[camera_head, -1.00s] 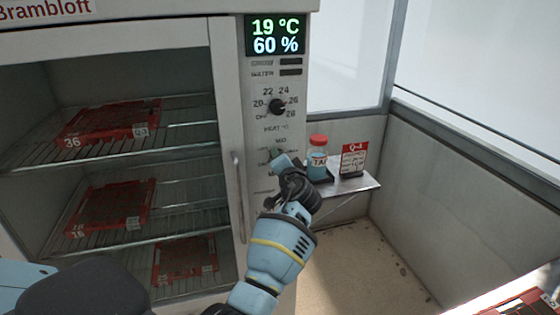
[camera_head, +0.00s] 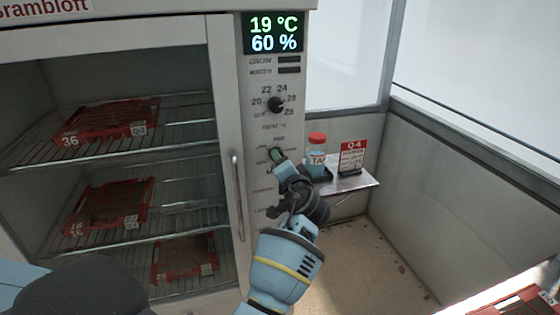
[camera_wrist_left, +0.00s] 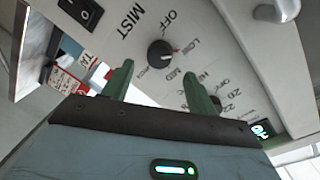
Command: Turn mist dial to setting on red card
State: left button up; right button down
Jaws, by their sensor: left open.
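The mist dial (camera_wrist_left: 160,53) is a dark round knob with a red pointer mark, which points roughly toward LOW in the left wrist view. My left gripper (camera_wrist_left: 160,85) is open, its two green fingers on either side of the near side of the dial; I cannot tell whether they touch it. In the head view my left gripper (camera_head: 277,155) is at the panel and hides the dial. The red-and-white card (camera_head: 353,157), headed Q-4, stands on the small shelf; its smaller print is unreadable. My right gripper is not in view.
The heat dial (camera_head: 276,104) is just above on the same panel, under the display (camera_head: 274,33). A red-capped bottle (camera_head: 317,158) stands on the side shelf (camera_head: 352,182), close to my gripper. The door handle (camera_head: 237,195) is to the left. A rocker switch (camera_wrist_left: 82,12) is near MIST.

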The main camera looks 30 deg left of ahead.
pick_arm(q)
jog(key=shift+v, duration=1.55)
